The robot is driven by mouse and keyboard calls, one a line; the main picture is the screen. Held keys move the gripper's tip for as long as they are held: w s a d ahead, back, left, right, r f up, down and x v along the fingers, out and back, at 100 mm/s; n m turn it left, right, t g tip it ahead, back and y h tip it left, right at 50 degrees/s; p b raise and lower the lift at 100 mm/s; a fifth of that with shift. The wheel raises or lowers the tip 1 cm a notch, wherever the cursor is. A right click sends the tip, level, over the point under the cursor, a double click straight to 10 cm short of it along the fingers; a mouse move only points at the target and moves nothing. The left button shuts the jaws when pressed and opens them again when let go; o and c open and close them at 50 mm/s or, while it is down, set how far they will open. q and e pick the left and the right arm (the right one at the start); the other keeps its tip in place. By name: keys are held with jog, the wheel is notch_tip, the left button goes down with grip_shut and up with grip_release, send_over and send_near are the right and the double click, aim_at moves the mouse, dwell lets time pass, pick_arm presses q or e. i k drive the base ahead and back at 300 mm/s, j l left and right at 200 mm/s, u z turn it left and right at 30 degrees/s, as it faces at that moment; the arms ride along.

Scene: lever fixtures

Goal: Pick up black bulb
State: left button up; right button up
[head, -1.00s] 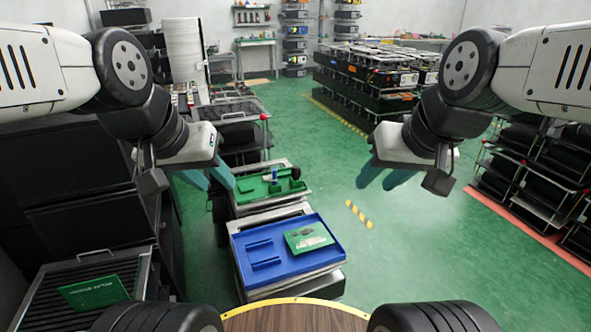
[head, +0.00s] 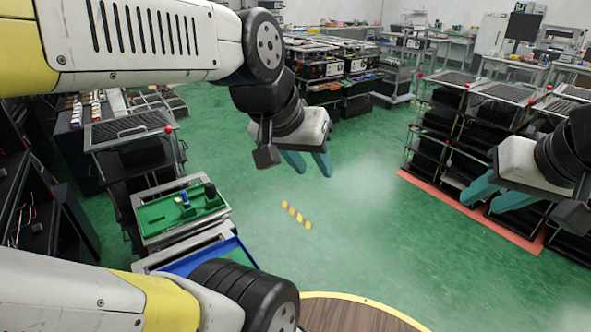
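A small black rounded object (head: 210,191), which looks like the black bulb, sits near the right end of a green tray (head: 160,221) at the left. A blue and white piece (head: 185,199) stands in the tray beside it. My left gripper (head: 308,170) is open and empty, in the air to the right of the tray and well apart from it. My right gripper (head: 490,200) is open and empty at the right, in front of the dark racks, far from the tray.
A blue tray (head: 222,257) lies nearer than the green one, partly covered by my arm. A cart (head: 130,130) stands behind the green tray. Racks with black bins (head: 440,130) stand at the right.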

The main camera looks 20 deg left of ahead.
aim_at(209, 190)
jog(key=i+l+z, duration=0.2)
jog(key=z, duration=0.2)
jog(key=i+l+z, duration=0.1)
jog(key=i+z, duration=0.25)
jog(key=i+u, duration=0.3)
jog(key=i+l+u, duration=0.15)
jog(key=i+u, duration=0.25)
jog(key=u, duration=0.3)
jog(key=i+u, duration=0.15)
jog(key=u, duration=0.25)
jog(key=i+u, duration=0.1)
jog(key=u, duration=0.3)
jog(key=i+l+u, duration=0.1)
jog(key=u, duration=0.3)
jog(key=i+u, duration=0.2)
jog(key=u, duration=0.2)
jog(key=i+u, duration=0.2)
jog(key=u, duration=0.25)
jog(key=i+l+u, duration=0.15)
jog(key=u, duration=0.25)
jog(key=i+l+u, duration=0.15)
jog(key=u, duration=0.3)
jog(key=i+l+u, duration=0.15)
jog(key=u, duration=0.25)
jog(key=l, duration=0.1)
